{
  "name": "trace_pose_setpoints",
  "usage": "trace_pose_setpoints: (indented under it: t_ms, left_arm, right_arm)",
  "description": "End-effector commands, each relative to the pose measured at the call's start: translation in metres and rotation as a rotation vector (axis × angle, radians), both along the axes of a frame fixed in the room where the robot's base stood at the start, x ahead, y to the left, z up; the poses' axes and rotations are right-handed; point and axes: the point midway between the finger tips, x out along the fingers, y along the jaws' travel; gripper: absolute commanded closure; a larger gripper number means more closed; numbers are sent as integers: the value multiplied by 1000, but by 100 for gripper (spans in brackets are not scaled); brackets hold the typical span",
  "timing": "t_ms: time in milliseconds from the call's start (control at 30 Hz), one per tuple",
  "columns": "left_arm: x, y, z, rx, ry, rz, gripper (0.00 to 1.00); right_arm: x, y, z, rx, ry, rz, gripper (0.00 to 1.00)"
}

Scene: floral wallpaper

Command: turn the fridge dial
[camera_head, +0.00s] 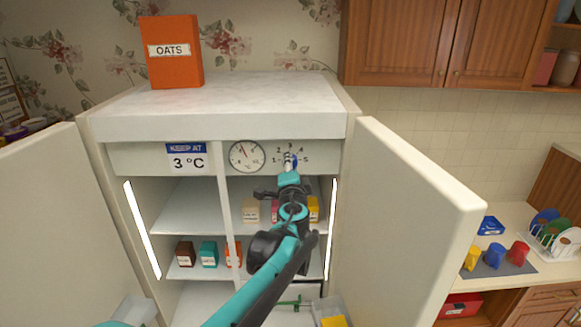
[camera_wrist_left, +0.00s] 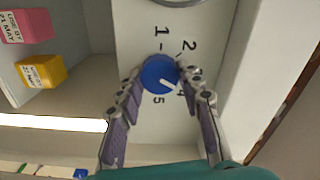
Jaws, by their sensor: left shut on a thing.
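The fridge dial is a small round blue knob (camera_wrist_left: 159,75) with a white mark on its lower right side in the left wrist view, towards the 4. The numbers 1, 2, 4 and 5 show around it; the 3 is hidden by a finger. In the head view the dial (camera_head: 294,162) is mostly hidden behind my left gripper (camera_head: 289,165). In the left wrist view my left gripper (camera_wrist_left: 160,82) is shut on the dial, one finger on each side. My right gripper is not in view.
A sign (camera_head: 187,157) reads "KEEP AT 3 °C", beside a round gauge (camera_head: 247,156) with a needle. Open fridge doors stand left (camera_head: 45,220) and right (camera_head: 405,215). Small boxes sit on the shelves below. An orange oats box (camera_head: 171,60) stands on top.

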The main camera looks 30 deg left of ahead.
Motion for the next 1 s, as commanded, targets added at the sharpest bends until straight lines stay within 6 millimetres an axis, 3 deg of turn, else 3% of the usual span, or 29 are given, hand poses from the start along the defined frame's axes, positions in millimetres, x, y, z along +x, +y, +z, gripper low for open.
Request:
trace_pose_setpoints:
  t_ms: [400, 1000]
  left_arm:
    - [0, -1, -2, 185, 115, -1, 93]
    - [0, -1, -2, 220, 135, -2, 93]
  right_arm:
    - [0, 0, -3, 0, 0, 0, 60]
    - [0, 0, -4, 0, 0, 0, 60]
